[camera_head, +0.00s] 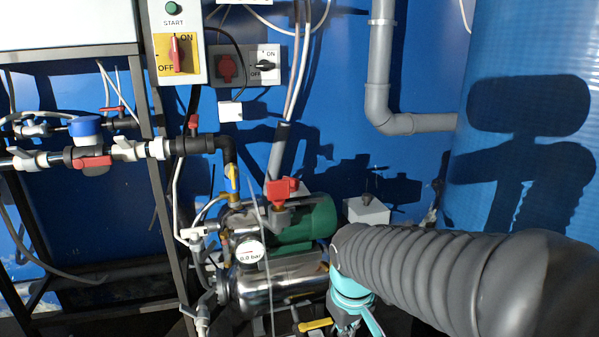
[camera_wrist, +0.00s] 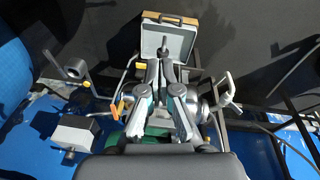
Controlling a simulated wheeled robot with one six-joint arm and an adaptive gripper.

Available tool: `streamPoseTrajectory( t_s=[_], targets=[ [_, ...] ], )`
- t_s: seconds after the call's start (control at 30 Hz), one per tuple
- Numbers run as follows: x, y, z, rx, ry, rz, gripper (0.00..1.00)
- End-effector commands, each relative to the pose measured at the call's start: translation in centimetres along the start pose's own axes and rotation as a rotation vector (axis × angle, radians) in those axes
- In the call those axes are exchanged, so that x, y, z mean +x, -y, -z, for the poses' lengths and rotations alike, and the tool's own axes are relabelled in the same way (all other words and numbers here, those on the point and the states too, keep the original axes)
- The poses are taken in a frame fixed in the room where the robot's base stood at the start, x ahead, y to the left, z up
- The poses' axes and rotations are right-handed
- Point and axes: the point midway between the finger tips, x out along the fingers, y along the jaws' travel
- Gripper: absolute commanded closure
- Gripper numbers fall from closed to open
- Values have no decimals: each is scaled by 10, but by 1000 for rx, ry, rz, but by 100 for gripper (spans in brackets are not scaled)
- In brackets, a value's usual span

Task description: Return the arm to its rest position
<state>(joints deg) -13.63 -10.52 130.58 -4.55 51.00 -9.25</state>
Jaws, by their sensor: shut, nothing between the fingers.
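My arm, in a grey ribbed sleeve, reaches in from the lower right of the head view. My gripper (camera_head: 346,318) hangs at its end, beside the pump, with its teal body in sight and its fingertips cut off at the bottom edge. In the wrist view my gripper (camera_wrist: 166,68) points away from the camera with its two fingers converging. It is shut and empty. Part of the pump shows behind the fingers there.
The green motor pump (camera_head: 308,222) with a gauge reading 0.0 bar (camera_head: 250,251) stands left of my arm. Valves and pipes (camera_head: 92,158) run along the left frame. A switch panel (camera_head: 177,45) is on the wall. A blue tank (camera_head: 530,60) stands at right. An open case (camera_wrist: 168,40) lies beyond the fingers.

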Motion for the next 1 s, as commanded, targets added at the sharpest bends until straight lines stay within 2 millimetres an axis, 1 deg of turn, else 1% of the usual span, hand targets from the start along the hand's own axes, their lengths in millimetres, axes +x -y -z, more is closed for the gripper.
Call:
streamPoseTrajectory(
  t_s=[0.03, 0.1, 0.3, 0.4, 0.5, 0.6, 0.73, 1.0],
  targets=[
    [-8, -2, -12, 53, -21, 1, 100],
    [-18, -4, -28, 128, -48, 4, 100],
    [-42, -8, -73, 307, -142, 7, 100],
    [-53, -11, -92, 359, -194, -1, 100],
    [-63, -14, -105, 394, -245, -15, 100],
    [-72, -18, -113, 419, -287, -31, 100],
    [-82, -21, -117, 439, -323, -46, 100],
    [-83, -23, -117, 447, -324, -50, 100]
  ],
)
